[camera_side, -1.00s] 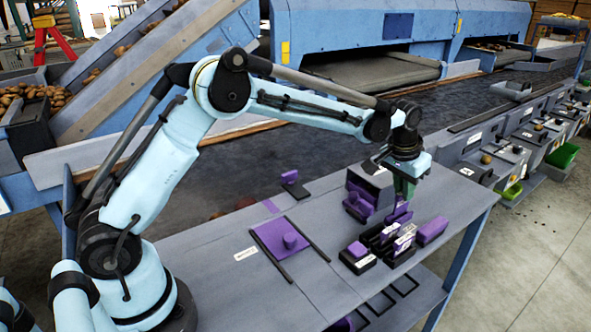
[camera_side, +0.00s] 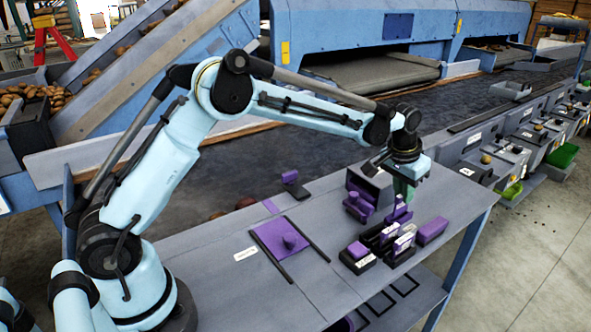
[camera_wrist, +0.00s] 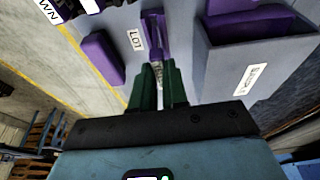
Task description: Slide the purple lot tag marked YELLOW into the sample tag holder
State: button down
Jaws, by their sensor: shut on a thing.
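My gripper (camera_side: 405,190) points down over the right part of the bench. In the wrist view its green fingers (camera_wrist: 158,88) are close together, shut on a thin piece I take for the purple lot tag (camera_wrist: 158,66). Most of that piece is hidden between the fingers, and I cannot read YELLOW on it. Just beyond the fingertips is a narrow purple channel-like part (camera_wrist: 152,28), beside a white label reading LOT; it may be the tag holder. In the side view purple shows right below the gripper (camera_side: 399,213). How deep the tag sits there I cannot tell.
Black holders with purple, white-labelled pieces (camera_side: 380,237) stand left of and in front of the gripper. A purple block (camera_side: 432,231) lies to the right. A purple plate with a knob (camera_side: 276,238) lies between dark rails, with bare bench around.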

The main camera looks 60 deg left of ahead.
jog(key=shift+f, duration=1.15)
dwell(0.4)
jog(key=c, duration=0.8)
grip_release()
jog(key=shift+o, duration=0.2)
jog(key=shift+r, duration=0.1)
jog(key=shift+r, duration=3.4)
